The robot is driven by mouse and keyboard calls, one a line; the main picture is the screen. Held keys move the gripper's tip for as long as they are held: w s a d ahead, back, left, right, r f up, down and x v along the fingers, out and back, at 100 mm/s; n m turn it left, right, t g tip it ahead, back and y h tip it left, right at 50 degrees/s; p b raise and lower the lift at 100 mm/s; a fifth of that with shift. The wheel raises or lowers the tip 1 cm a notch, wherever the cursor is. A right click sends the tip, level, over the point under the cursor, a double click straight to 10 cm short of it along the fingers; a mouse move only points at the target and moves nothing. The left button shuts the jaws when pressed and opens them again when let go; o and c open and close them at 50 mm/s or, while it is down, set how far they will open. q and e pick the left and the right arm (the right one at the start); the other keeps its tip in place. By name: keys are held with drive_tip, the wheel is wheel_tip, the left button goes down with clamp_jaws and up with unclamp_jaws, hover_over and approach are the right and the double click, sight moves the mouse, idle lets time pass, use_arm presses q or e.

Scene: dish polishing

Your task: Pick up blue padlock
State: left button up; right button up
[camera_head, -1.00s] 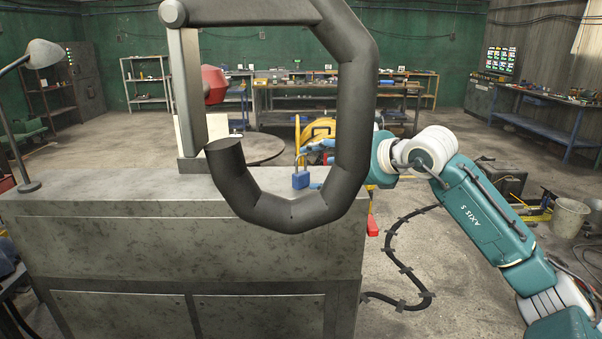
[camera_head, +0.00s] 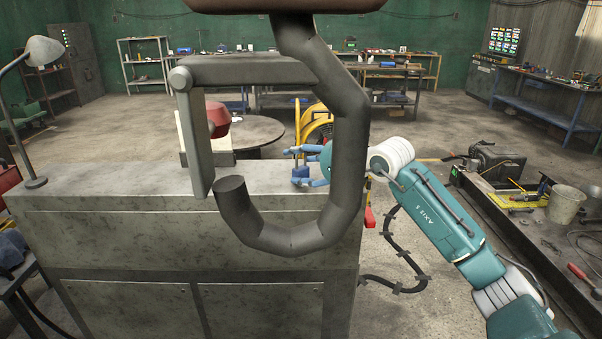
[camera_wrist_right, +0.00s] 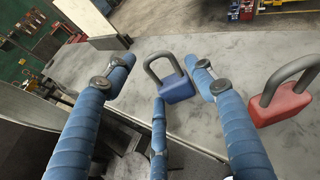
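The blue padlock (camera_head: 300,172) sits upright on the grey cabinet top near its right end. In the right wrist view, the blue padlock (camera_wrist_right: 175,90) stands with its dark shackle up, between the spread fingers of my right gripper (camera_wrist_right: 160,66). Those blue fingers are open, and I cannot tell whether any touches the padlock. In the head view, my right gripper (camera_head: 303,165) reaches in from the right, with fingers above and below the padlock, partly hiding it. My left gripper is not in view.
A red padlock (camera_wrist_right: 285,103) stands close by on the right in the wrist view. A thick dark curved pipe (camera_head: 345,150) crosses in front of the cabinet (camera_head: 110,230) in the head view. A lamp (camera_head: 42,52) stands at the left. Open floor lies behind.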

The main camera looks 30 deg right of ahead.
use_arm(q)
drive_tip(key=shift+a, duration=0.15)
use_arm(e)
drive_tip(key=c, duration=1)
drive_tip(key=shift+o, duration=0.2)
